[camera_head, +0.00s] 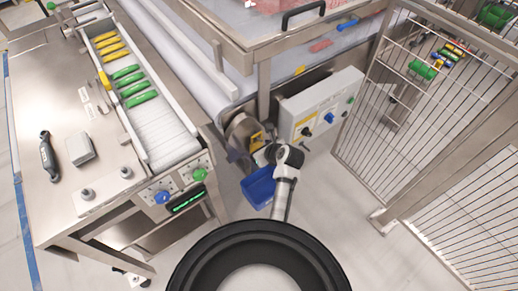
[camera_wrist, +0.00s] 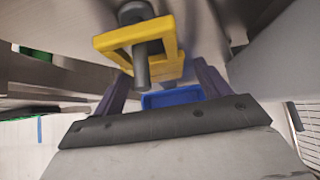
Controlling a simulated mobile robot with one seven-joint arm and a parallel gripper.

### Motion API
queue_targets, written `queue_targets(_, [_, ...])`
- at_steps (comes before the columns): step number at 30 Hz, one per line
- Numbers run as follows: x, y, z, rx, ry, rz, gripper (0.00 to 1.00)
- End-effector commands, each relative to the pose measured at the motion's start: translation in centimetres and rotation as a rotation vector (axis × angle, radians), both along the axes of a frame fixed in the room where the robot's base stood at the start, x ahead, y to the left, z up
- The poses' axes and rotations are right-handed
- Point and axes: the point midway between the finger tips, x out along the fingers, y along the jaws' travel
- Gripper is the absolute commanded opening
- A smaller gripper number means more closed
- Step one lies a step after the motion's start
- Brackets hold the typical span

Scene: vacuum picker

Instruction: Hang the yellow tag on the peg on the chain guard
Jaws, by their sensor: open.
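The yellow tag (camera_wrist: 166,35) is a thick rectangular frame in the wrist view. A dark round peg (camera_wrist: 140,60) with a wider head passes through its opening, so the tag is around the peg. My gripper (camera_wrist: 162,72) is open, with its two purple fingers apart just below and to either side of the tag's lower part. I cannot tell whether a finger touches the tag. In the head view the yellow tag (camera_head: 257,141) is small, by the metal chain guard (camera_head: 238,130) at the conveyor's end, partly hidden by my arm.
A blue bin (camera_head: 258,187) is below my wrist. A grey control box (camera_head: 318,108) stands to the right of the guard, and a wire fence (camera_head: 430,120) further right. A steel bench (camera_head: 65,190) with a tray of yellow and green items is at left. Floor is clear between arm and fence.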

Motion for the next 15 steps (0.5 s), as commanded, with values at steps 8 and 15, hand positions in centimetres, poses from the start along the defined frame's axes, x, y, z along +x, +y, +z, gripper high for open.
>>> queue_targets(8, [-0.5, -0.4, 0.5, -0.001, 0.000, -0.001, 0.76])
queue_targets(15, [-3.3, -2.5, 3.7, 0.000, -0.002, -0.003, 0.76])
